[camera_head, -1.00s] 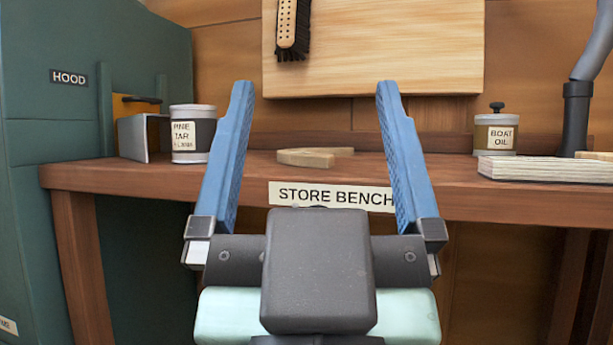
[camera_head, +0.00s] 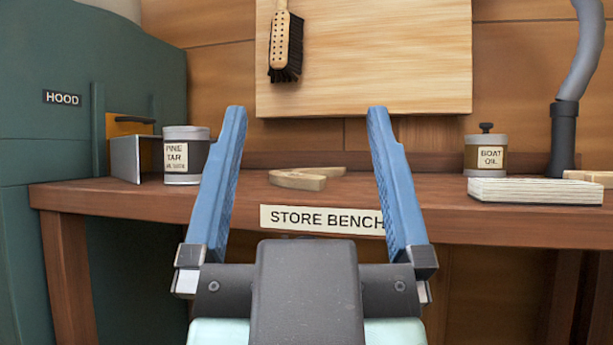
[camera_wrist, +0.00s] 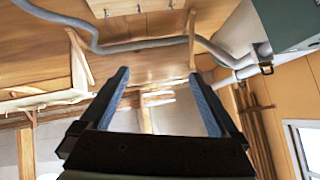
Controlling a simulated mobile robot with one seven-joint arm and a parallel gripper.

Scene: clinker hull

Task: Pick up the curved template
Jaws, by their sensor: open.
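The curved template (camera_head: 300,179) is a pale wooden curved piece lying flat on the store bench (camera_head: 420,211), near the middle of its top. My gripper (camera_head: 306,110) is open and empty, its two blue fingers spread wide. In the head view the template shows between the fingers and lies beyond them. In the wrist view my open gripper (camera_wrist: 158,78) points toward the upper wall and ceiling area, and the template is not seen there.
A boat oil tin (camera_head: 486,158), a pale stacked block (camera_head: 535,191) and a grey hose (camera_head: 578,75) are at right. A brush (camera_head: 287,40) hangs above.

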